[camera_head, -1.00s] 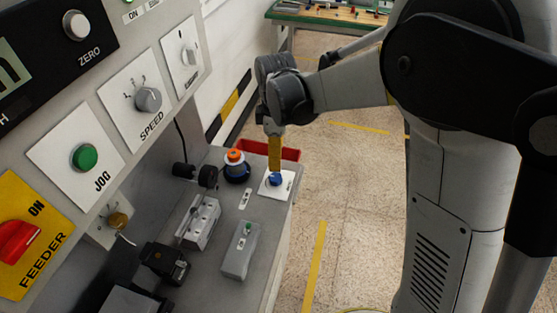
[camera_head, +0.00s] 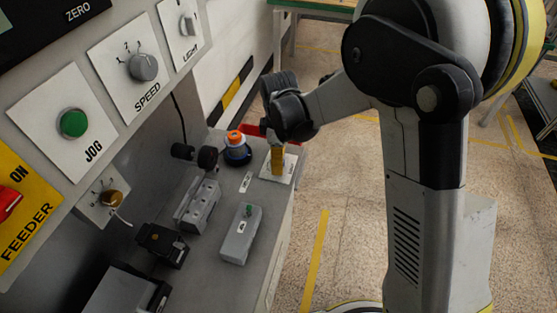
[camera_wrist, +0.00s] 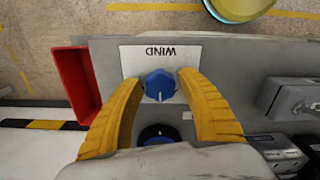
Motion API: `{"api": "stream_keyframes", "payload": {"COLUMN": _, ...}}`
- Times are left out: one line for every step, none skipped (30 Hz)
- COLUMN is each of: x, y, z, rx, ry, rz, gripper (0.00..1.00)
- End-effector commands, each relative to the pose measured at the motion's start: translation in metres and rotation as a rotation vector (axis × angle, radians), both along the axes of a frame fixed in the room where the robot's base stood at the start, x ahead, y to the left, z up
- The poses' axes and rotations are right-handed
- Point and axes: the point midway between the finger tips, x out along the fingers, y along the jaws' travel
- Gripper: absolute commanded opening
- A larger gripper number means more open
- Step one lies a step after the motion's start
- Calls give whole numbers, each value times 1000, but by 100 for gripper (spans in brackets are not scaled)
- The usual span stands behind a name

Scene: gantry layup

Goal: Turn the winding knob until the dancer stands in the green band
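The blue winding knob (camera_wrist: 160,85) sits on a white plate marked WIND (camera_wrist: 150,56). The plate also shows at the bench corner in the head view (camera_head: 291,168); there the knob is hidden behind a yellow finger. My gripper (camera_wrist: 160,80) has its two curved yellow fingers on either side of the knob, with a narrow gap showing on each side. It is open. In the head view my gripper (camera_head: 278,174) points down at the plate. I cannot make out a dancer or a green band in either view.
A blue-and-black round part with an orange top (camera_head: 237,148) stands close left of my gripper. A red bin (camera_wrist: 76,82) lies beside the plate. Grey boxes (camera_head: 241,234) stand on the bench. The panel with the green JOG button (camera_head: 73,124) rises at left. Open floor lies right.

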Motion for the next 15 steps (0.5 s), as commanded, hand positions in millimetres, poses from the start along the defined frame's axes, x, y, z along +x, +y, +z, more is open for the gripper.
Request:
{"api": "stream_keyframes", "payload": {"x": 0, "y": 0, "z": 0, "rx": 0, "ry": 0, "rz": 0, "gripper": 28}}
{"api": "stream_keyframes", "payload": {"x": 0, "y": 0, "z": 0, "rx": 0, "ry": 0, "rz": 0, "gripper": 19}}
{"api": "stream_keyframes", "payload": {"x": 0, "y": 0, "z": 0, "rx": 0, "ry": 0, "rz": 0, "gripper": 6}}
{"api": "stream_keyframes", "payload": {"x": 0, "y": 0, "z": 0, "rx": 0, "ry": 0, "rz": 0, "gripper": 4}}
{"api": "stream_keyframes", "payload": {"x": 0, "y": 0, "z": 0, "rx": 0, "ry": 0, "rz": 0, "gripper": 4}}
{"api": "stream_keyframes", "payload": {"x": 0, "y": 0, "z": 0, "rx": 0, "ry": 0, "rz": 0, "gripper": 4}}
{"api": "stream_keyframes", "payload": {"x": 0, "y": 0, "z": 0, "rx": 0, "ry": 0, "rz": 0, "gripper": 4}}
{"api": "stream_keyframes", "payload": {"x": 0, "y": 0, "z": 0, "rx": 0, "ry": 0, "rz": 0, "gripper": 4}}
{"api": "stream_keyframes", "payload": {"x": 0, "y": 0, "z": 0, "rx": 0, "ry": 0, "rz": -1, "gripper": 4}}
{"api": "stream_keyframes", "payload": {"x": 0, "y": 0, "z": 0, "rx": 0, "ry": 0, "rz": -2, "gripper": 4}}
{"api": "stream_keyframes", "payload": {"x": 0, "y": 0, "z": 0, "rx": 0, "ry": 0, "rz": -3, "gripper": 4}}
{"api": "stream_keyframes", "payload": {"x": 0, "y": 0, "z": 0, "rx": 0, "ry": 0, "rz": -7, "gripper": 4}}
{"api": "stream_keyframes", "payload": {"x": 0, "y": 0, "z": 0, "rx": 0, "ry": 0, "rz": -11, "gripper": 4}}
{"api": "stream_keyframes", "payload": {"x": 0, "y": 0, "z": 0, "rx": 0, "ry": 0, "rz": -16, "gripper": 4}}
{"api": "stream_keyframes", "payload": {"x": 0, "y": 0, "z": 0, "rx": 0, "ry": 0, "rz": -25, "gripper": 4}}
